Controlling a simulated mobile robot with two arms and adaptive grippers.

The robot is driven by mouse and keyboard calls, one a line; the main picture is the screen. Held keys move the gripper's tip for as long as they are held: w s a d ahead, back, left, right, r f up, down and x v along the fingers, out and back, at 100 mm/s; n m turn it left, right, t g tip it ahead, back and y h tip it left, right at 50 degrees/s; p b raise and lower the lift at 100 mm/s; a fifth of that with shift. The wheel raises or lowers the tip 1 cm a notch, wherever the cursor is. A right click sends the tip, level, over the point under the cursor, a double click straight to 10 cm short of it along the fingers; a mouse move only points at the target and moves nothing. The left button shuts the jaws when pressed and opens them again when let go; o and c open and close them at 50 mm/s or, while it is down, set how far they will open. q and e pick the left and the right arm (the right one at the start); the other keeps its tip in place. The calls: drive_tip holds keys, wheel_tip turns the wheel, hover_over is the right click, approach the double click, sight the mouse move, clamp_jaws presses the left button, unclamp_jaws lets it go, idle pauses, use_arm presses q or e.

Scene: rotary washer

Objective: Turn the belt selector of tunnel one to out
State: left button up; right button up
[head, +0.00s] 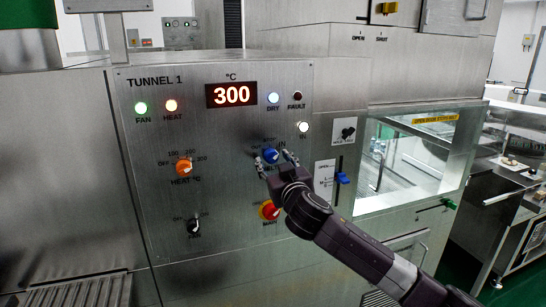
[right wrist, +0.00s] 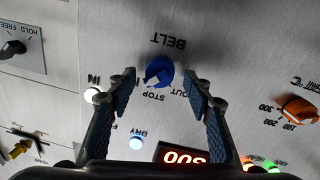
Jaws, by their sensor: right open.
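The blue belt selector (head: 271,155) sits on the steel TUNNEL 1 panel (head: 220,200). In the right wrist view the blue knob (right wrist: 160,72) appears upside down, with BELT, STOP and OUT lettering around it. A pale mark on the knob faces the lower left there; its exact setting is hard to read. The IN lamp (head: 303,127) is lit white. My right gripper (head: 274,158) is open, its fingers on either side of the knob in the picture. In the right wrist view the fingers (right wrist: 165,80) show gaps to the knob. My left gripper is not in view.
The orange heat knob (head: 184,167) and black fan knob (head: 194,227) are left on the panel. A blue slider handle (head: 343,178) and a glass window (head: 410,160) are to the right.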

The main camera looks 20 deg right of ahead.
drive_tip(key=shift+w, duration=0.55)
drive_tip(key=shift+c, duration=0.5)
drive_tip(key=c, duration=1)
drive_tip(key=shift+f, duration=0.1)
